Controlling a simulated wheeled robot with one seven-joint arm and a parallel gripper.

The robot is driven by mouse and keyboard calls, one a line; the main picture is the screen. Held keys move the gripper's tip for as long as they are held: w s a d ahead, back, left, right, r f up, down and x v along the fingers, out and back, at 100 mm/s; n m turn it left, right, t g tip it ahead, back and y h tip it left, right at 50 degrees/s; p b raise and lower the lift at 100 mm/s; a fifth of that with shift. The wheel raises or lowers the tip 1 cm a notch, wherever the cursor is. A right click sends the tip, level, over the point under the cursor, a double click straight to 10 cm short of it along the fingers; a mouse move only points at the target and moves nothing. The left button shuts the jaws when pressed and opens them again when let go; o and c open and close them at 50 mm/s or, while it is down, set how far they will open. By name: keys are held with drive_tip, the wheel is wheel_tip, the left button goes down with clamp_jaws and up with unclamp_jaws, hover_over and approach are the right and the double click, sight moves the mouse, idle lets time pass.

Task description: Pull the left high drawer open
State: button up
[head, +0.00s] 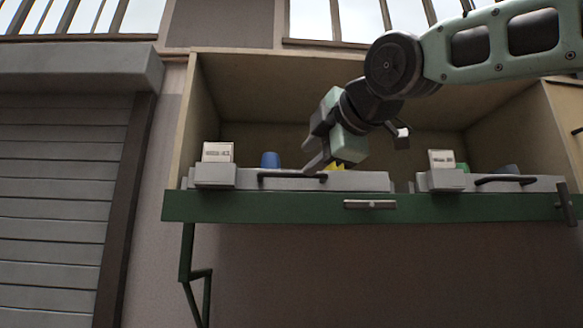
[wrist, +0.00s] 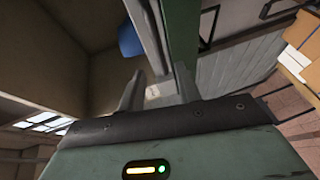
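The left high drawer (head: 350,182) is a low grey tray in the wooden cabinet, with a dark bar handle (head: 292,178) across its front. It looks pushed in, its front near the green front rail. My gripper (head: 314,163) points down and left, just above the drawer's front edge near the handle's right end. In the wrist view my gripper (wrist: 158,75) has its two fingers apart, with a pale strip, apparently the drawer's front, running between and beyond them. I cannot tell whether a finger touches the drawer. The handle is not clear in the wrist view.
A blue cup (head: 270,160), a yellow item (head: 336,167) and a white label card (head: 217,152) are at the left drawer. A second drawer (head: 520,184) is on the right. The green rail (head: 270,208) runs below both. A grey shutter (head: 50,190) stands left.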

sight(293, 173)
drive_tip(key=p+x, duration=0.1)
drive_tip(key=x, duration=0.7)
drive_tip(key=shift+w+a+f+p, duration=0.1)
drive_tip(key=shift+w+a+p, duration=0.05)
drive_tip(key=shift+w+p, duration=0.15)
clamp_jaws()
